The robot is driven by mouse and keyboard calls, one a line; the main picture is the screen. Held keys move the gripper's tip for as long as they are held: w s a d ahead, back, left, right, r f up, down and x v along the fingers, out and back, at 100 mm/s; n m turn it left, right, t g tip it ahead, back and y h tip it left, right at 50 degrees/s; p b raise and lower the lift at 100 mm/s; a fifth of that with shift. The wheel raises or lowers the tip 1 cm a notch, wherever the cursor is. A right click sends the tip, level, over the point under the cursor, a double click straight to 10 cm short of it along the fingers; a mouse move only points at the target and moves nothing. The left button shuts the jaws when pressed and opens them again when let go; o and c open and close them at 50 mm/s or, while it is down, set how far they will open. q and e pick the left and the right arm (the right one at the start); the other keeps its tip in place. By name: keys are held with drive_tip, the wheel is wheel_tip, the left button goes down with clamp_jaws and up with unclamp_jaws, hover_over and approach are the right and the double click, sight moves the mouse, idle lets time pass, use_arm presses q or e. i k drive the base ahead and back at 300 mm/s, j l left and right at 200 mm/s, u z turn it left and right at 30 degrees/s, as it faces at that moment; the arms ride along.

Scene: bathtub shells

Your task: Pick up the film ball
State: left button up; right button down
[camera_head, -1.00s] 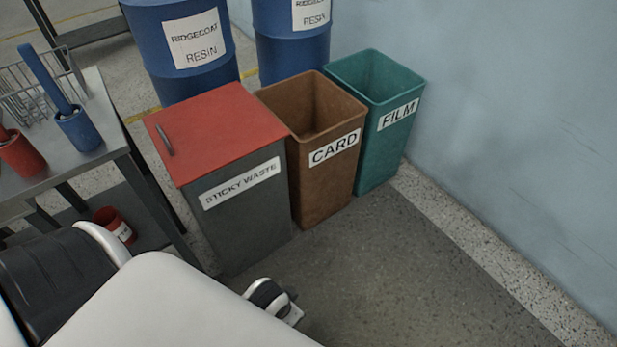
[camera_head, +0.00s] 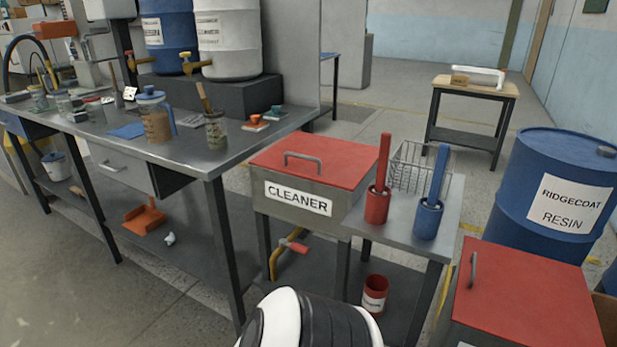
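A small crumpled whitish lump (camera_head: 169,239), which may be the film ball, lies low under the long steel bench (camera_head: 215,165). It is just right of an orange dustpan (camera_head: 145,217), on what looks like the lower shelf. It is too small to make out clearly. Neither gripper shows; only a white and black part of my own arm is at the bottom middle.
The bench's legs and top edge frame the space around the lump. A red-lidded cleaner tank (camera_head: 300,205), a side table (camera_head: 400,235) with brushes and a red-lidded bin (camera_head: 520,290) stand to the right. Open floor (camera_head: 60,290) lies at lower left.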

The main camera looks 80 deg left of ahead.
sight(171, 239)
drive_tip(key=u, duration=3.75)
